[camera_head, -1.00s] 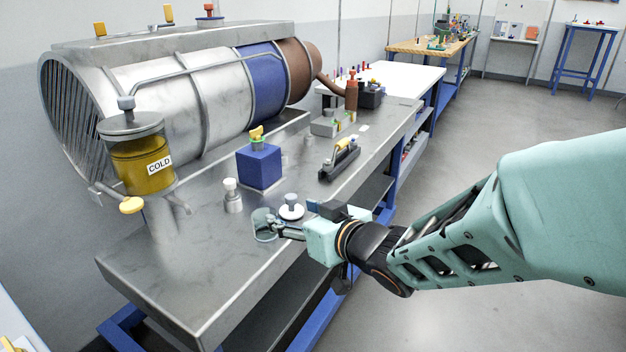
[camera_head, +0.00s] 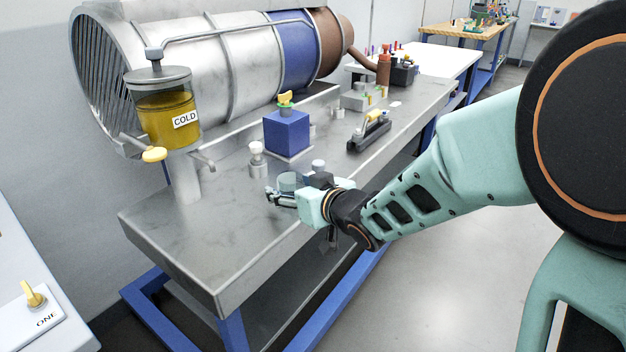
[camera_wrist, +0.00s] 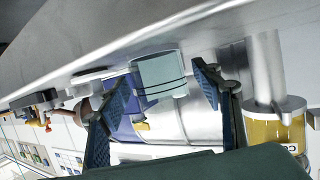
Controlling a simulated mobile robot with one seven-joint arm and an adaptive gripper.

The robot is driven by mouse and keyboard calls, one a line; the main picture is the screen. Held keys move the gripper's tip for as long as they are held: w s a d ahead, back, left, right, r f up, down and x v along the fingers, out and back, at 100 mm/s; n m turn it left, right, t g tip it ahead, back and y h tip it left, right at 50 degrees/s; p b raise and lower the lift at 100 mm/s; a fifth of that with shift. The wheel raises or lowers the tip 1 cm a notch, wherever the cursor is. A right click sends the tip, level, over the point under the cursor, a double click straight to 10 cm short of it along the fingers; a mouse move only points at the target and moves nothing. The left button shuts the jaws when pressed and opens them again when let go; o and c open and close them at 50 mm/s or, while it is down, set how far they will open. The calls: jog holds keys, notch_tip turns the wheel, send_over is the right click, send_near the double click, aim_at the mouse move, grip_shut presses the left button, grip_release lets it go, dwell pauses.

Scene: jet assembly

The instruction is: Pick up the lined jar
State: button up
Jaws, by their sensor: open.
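The lined jar (camera_wrist: 158,77) is a clear, pale glass cylinder with dark lines around it. In the wrist view it appears inverted, between the two blue-padded fingers of my open gripper (camera_wrist: 166,84), with a visible gap on at least the right side. In the head view the jar (camera_head: 289,181) stands on the metal bench near its front edge. My gripper (camera_head: 276,196) is close in front of it there and partly hides its lower part. I cannot tell whether a finger touches it.
The COLD tank (camera_head: 168,115) is to the left. The bench's front left (camera_head: 200,235) is clear.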

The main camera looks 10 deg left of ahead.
jog(key=shift+w+a+f, duration=0.1)
jog(key=shift+w+a, duration=0.1)
jog(key=shift+w, duration=0.05)
jog(key=shift+c, duration=0.5)
jog(key=c, duration=1.2)
jog(key=shift+o, duration=0.2)
